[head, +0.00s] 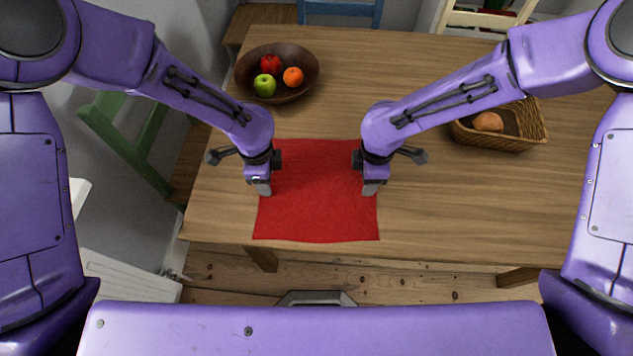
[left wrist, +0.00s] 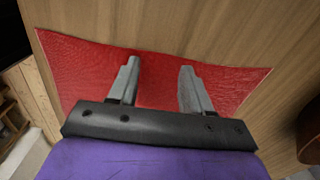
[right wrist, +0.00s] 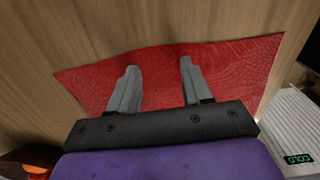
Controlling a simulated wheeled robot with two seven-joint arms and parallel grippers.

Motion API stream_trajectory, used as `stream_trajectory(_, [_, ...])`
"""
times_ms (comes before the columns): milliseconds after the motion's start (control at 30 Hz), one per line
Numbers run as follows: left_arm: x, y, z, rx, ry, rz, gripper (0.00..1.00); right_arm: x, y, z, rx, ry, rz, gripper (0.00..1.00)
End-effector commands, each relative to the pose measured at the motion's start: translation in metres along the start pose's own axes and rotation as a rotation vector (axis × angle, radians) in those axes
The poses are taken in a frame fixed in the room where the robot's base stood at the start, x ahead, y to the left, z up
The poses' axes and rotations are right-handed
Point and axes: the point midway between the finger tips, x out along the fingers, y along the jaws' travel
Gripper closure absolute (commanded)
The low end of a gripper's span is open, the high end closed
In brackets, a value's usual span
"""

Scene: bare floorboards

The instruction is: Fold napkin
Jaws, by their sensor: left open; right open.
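A red napkin (head: 318,210) lies spread flat and unfolded on the wooden table, near its front edge. My left gripper (head: 262,190) is over the napkin's left edge in the head view. In the left wrist view its two fingers (left wrist: 158,80) stand apart over the red cloth (left wrist: 155,90), with nothing between them but cloth below. My right gripper (head: 372,190) is over the napkin's right edge. In the right wrist view its fingers (right wrist: 158,80) are apart over the cloth (right wrist: 235,75). Whether the fingertips touch the cloth is hard to tell.
A brown bowl (head: 302,92) with apples and an orange fruit stands at the back left of the table (head: 400,70). A wicker basket (head: 535,140) with a brown item stands at the right, below my right forearm.

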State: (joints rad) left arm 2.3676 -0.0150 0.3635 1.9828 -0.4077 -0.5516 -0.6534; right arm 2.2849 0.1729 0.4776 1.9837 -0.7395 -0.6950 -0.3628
Motion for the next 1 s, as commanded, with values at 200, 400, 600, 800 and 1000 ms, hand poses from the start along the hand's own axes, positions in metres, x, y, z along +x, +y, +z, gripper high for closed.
stream_trajectory(200, [0.0055, 0.0001, 0.0002, -0.001, 0.000, 0.000, 0.53, 0.0055, 0.0001, -0.0002, 0.000, 0.000, 0.000, 0.53])
stream_trajectory(400, [0.0039, 0.0004, 0.0003, -0.001, 0.000, 0.001, 0.85, 0.0038, -0.0002, -0.0001, 0.000, 0.000, -0.001, 0.85])
stream_trajectory(600, [0.0042, 0.0006, 0.0003, -0.001, 0.000, 0.002, 1.00, 0.0039, -0.0002, 0.0000, 0.000, 0.000, -0.001, 1.00])
stream_trajectory(800, [0.0044, 0.0009, 0.0004, -0.001, -0.001, 0.003, 1.00, 0.0040, -0.0003, 0.0000, 0.000, 0.000, -0.001, 1.00])
stream_trajectory(1000, [-0.0037, 0.0009, 0.0004, -0.001, -0.001, 0.003, 1.00, -0.0041, -0.0003, 0.0000, 0.000, 0.000, -0.001, 1.00])
